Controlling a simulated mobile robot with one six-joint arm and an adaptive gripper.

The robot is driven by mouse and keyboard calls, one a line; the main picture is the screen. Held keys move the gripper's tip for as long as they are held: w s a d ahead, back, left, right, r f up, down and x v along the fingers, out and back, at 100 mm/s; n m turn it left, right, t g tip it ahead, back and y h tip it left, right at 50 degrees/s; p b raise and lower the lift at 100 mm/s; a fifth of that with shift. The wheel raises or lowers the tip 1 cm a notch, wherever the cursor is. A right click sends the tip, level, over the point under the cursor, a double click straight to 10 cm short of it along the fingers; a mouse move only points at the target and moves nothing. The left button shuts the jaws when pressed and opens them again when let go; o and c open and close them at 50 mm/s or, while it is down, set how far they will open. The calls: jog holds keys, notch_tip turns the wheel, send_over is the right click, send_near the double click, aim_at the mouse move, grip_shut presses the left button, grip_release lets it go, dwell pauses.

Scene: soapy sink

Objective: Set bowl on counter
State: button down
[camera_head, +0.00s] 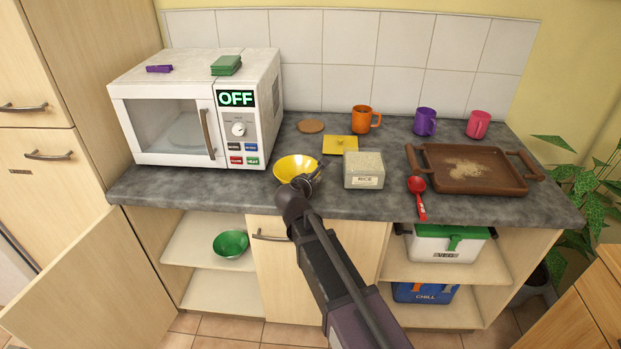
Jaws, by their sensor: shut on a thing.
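A yellow bowl (292,163) is at the front of the grey counter (215,190), right of the microwave. My gripper (308,180) is at the bowl's right front rim and is shut on it. The fingertips are small and partly hidden by my wrist. I cannot tell whether the bowl's base touches the counter or is slightly above it. A second bowl, green (231,243), sits on the upper shelf of the open cabinet below.
A yellow square (340,145) and a round coaster (311,126) lie behind. The white microwave (200,115) is at left. Several mugs stand at the back.

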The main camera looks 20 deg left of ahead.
jog(key=c, duration=0.8)
grip_release()
jog(key=shift+f, duration=0.1)
jog(key=shift+o, duration=0.2)
jog(key=shift+r, duration=0.2)
jog(key=p+v, duration=0.4)
jog(key=v, duration=0.8)
jog(key=shift+f, duration=0.1)
jog(key=shift+w, duration=0.1)
